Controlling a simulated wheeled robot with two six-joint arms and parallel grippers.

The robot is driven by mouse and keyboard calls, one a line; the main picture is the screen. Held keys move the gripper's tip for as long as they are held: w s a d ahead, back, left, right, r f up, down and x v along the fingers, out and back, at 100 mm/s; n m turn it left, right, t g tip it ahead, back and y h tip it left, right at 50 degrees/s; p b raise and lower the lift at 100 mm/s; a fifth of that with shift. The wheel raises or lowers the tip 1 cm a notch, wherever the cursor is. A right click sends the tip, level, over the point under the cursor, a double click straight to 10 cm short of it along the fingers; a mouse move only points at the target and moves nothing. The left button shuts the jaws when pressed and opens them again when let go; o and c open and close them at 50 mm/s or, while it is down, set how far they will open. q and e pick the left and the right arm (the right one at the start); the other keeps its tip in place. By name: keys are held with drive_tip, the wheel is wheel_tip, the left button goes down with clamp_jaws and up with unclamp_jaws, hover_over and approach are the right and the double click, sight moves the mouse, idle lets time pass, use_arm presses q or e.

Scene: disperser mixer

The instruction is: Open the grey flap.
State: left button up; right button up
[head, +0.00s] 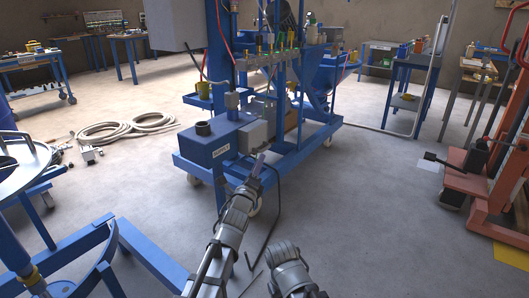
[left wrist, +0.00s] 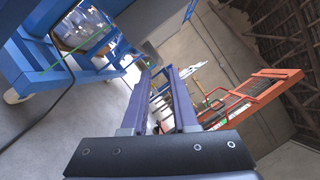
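A blue wheeled machine (head: 206,150) stands in the middle of the head view. A light grey box-like part (head: 252,136) is on its near side, beside the blue housing; I cannot tell for sure whether this is the grey flap. My left gripper (head: 259,160) is just below and in front of that grey part, with no clear contact. In the left wrist view, the left gripper's two fingers (left wrist: 160,72) stand apart with nothing between them. My right arm shows at the bottom of the head view, but its fingers are not visible.
An orange lift (head: 480,178) stands at the right. A blue frame (head: 90,245) fills the lower left. A black cable hangs near my left arm. Coiled hoses (head: 125,128) lie on the floor at left. Workbenches line the back; open floor lies right of the machine.

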sight(265, 149)
use_arm(q)
drive_tip(key=p+x, duration=0.1)
drive_tip(key=x, duration=0.6)
drive_tip(key=shift+w+d, duration=0.15)
drive_tip(key=shift+w, duration=0.15)
clamp_jaws()
idle(1.1)
